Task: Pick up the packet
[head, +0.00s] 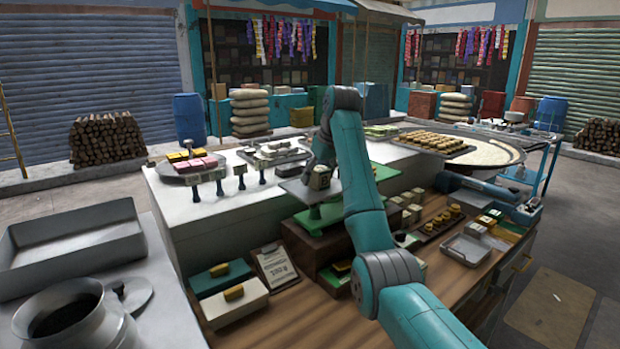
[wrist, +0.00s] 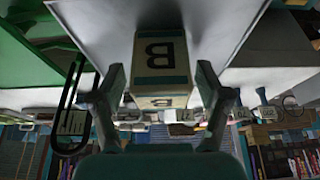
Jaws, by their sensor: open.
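In the head view the packet (head: 320,179) sits on a pale flat plate (head: 297,194) above a green stand (head: 318,217), beside my arm. My gripper (wrist: 160,75) is open in the wrist view, with one finger on each side of the packet's lower picture part. I cannot tell whether either finger touches it. The wrist picture appears upside down. In the head view my arm hides most of the gripper.
Several small blocks (head: 404,212) stand right of my arm on the wooden counter. A clipboard (head: 275,265) and two boxes lie at front left. A white raised counter (head: 215,215) carries small stands. A metal tray (head: 75,247) and pot (head: 75,315) are at far left.

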